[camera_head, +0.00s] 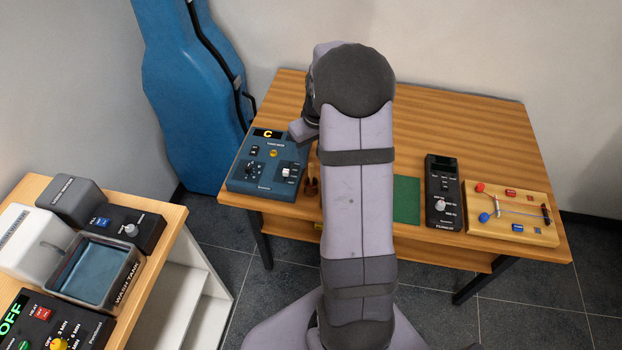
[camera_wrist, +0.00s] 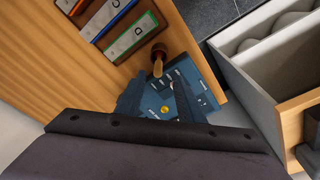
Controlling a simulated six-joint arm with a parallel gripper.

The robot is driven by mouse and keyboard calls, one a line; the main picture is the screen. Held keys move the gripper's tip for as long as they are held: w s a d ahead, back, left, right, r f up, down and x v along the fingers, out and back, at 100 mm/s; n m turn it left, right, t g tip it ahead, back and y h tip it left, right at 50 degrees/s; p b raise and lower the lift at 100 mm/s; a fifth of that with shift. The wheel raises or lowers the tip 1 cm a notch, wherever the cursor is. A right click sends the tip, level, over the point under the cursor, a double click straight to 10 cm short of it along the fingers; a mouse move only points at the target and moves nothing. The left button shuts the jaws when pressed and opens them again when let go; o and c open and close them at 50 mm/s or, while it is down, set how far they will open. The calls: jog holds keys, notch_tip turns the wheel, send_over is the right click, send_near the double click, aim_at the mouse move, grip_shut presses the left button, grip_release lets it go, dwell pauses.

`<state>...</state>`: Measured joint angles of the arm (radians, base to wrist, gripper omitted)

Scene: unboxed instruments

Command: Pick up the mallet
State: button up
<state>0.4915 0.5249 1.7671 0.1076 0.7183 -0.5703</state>
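The mallet (camera_wrist: 158,66) shows in the wrist view as a dark brown round head with a lighter stick. It lies beside the brown block of lettered bars (camera_wrist: 131,38), close to the blue tuner-like box (camera_wrist: 168,101). In the head view, small dark red-brown pieces (camera_head: 311,186) show beside my arm; I cannot tell whether they are the mallet. My gripper (camera_wrist: 157,90) shows two fingers spread apart over the blue box, with nothing seen between them but the box's face. The mallet is just beyond the fingertips. My arm hides most of the gripper in the head view.
The blue box (camera_head: 268,165) stands at the wooden table's (camera_head: 460,120) left end. The table's back is clear.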

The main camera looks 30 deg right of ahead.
aim_at(311, 165)
jog(key=shift+w+d+f+p, duration=0.15)
jog(key=shift+f+p, duration=0.4)
jog(key=shift+f, duration=0.6)
jog(key=shift+w+a+f+p, duration=0.15)
jog(key=shift+f+p, duration=0.4)
jog(key=shift+f, duration=0.55)
jog(key=shift+w+d+f+p, duration=0.2)
jog(key=shift+f+p, duration=0.35)
jog(key=shift+f, duration=0.6)
grip_shut()
